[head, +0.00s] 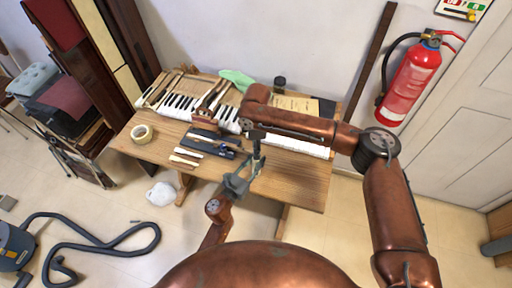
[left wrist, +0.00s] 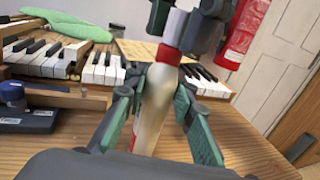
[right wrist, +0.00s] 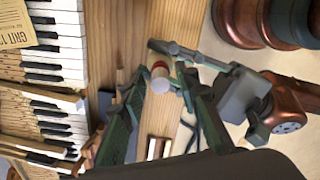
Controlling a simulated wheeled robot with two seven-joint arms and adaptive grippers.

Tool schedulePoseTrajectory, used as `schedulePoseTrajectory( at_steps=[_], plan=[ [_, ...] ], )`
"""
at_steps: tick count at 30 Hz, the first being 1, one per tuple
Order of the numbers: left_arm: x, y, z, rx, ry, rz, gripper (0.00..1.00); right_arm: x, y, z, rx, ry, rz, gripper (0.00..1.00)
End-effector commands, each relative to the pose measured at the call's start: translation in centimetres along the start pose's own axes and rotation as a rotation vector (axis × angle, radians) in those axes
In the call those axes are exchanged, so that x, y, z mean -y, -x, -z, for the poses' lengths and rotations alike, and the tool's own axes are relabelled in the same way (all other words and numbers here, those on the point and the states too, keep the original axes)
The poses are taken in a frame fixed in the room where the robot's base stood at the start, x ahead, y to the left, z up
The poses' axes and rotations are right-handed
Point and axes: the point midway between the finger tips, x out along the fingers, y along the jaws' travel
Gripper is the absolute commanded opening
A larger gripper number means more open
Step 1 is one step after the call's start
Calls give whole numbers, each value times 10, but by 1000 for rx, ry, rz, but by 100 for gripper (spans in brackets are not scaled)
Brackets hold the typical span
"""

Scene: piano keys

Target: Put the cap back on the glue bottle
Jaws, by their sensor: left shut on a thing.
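The glue bottle is cream with a red band near its top (left wrist: 148,115). My left gripper (left wrist: 158,100) is shut on it and holds it upright above the table's front edge. In the right wrist view the white cap (right wrist: 160,86) shows above the red band, at the bottle's top. In the left wrist view, white shows between my right gripper's fingers (left wrist: 183,28), right above the red band. My right gripper (right wrist: 162,78) comes from above, its fingers apart on either side of the cap. Whether the cap is fully seated is hidden.
The wooden table (head: 290,182) holds a piano keyboard (head: 178,102), loose keys (head: 185,157), a tape roll (head: 142,133), a green cloth (head: 237,79) and a dark jar (head: 280,84). The table's front right is clear.

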Motion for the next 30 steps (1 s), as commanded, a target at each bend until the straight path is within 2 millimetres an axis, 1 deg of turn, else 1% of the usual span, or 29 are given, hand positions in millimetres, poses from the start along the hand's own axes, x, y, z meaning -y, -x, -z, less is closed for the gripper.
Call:
schedulePoseTrajectory(
  at_steps=[2, 14, 26, 27, 30],
  plan=[
    [0, 0, 0, -1, 0, 0, 0, 0, 0, 0, 0, 0, 0, 28],
    [0, 0, 0, -1, 0, 0, 0, 0, 0, 0, 0, 0, 0, 0],
    [0, 0, 0, -1, 0, 0, 0, 0, 1, 0, -1, -2, -1, 0],
    [0, 0, 0, 0, 0, 1, 0, 0, 1, 0, -1, -2, -1, 16],
    [0, 0, 0, -1, 0, 1, 0, 0, 1, 0, -1, -2, -1, 23]
  ],
)
